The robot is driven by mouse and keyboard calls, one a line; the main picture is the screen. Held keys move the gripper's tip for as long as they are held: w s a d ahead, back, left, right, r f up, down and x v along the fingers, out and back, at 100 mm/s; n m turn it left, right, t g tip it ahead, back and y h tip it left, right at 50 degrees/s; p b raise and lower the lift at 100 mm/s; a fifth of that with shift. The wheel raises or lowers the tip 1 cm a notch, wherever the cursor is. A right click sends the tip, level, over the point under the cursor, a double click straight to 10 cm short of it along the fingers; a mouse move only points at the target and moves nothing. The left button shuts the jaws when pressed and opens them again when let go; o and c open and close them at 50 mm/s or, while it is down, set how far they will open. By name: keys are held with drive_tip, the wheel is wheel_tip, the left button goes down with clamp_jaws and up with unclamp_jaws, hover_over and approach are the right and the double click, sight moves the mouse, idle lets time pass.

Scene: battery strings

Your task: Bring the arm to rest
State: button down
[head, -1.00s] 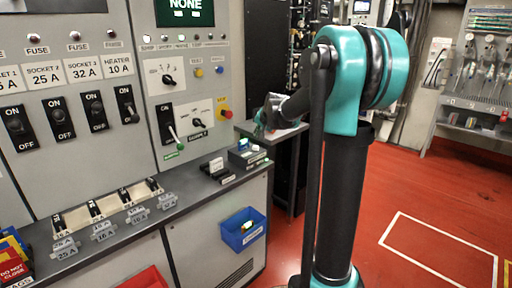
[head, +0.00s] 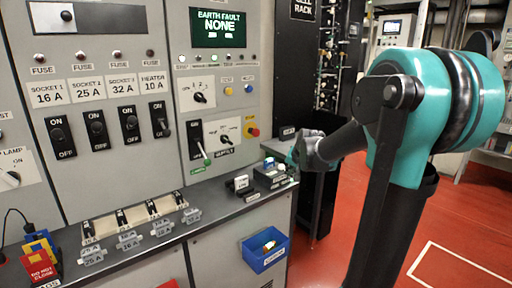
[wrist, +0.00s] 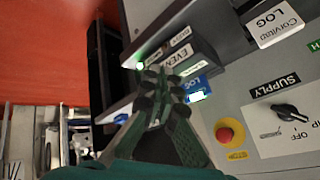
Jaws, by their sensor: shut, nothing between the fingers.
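My gripper (wrist: 155,108) is shut and empty in the wrist view, its dark fingers together over the end of the counter. In the head view my gripper (head: 299,160) is small and partly hidden by my own arm, near the right end of the counter. My arm's teal joint (head: 408,105) fills the right side of the head view. In the wrist view the fingertips overlap labelled boxes (wrist: 180,58) on the counter; I cannot tell whether they touch.
The panel with fuse switches (head: 97,129) stands at the left, above the counter (head: 200,208). A blue bin (head: 264,250) hangs on the counter front. Red lockout tags (head: 40,268) lie at the counter's left end. Open red floor (head: 385,205) is at the right.

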drive_tip(key=s+d+f+n+g, duration=0.1)
drive_tip(key=s+f, duration=0.4)
drive_tip(key=s, duration=0.5)
drive_tip(key=s+f+n+g+h, duration=0.1)
drive_tip(key=s+f, duration=0.4)
drive_tip(key=s, duration=0.5)
drive_tip(key=s+d+f+n+g, duration=0.1)
drive_tip(key=s+f, duration=0.4)
drive_tip(key=s, duration=0.5)
drive_tip(key=shift+d+f+n, duration=0.3)
drive_tip(key=shift+f+n, duration=0.05)
drive_tip(key=shift+n, duration=0.55)
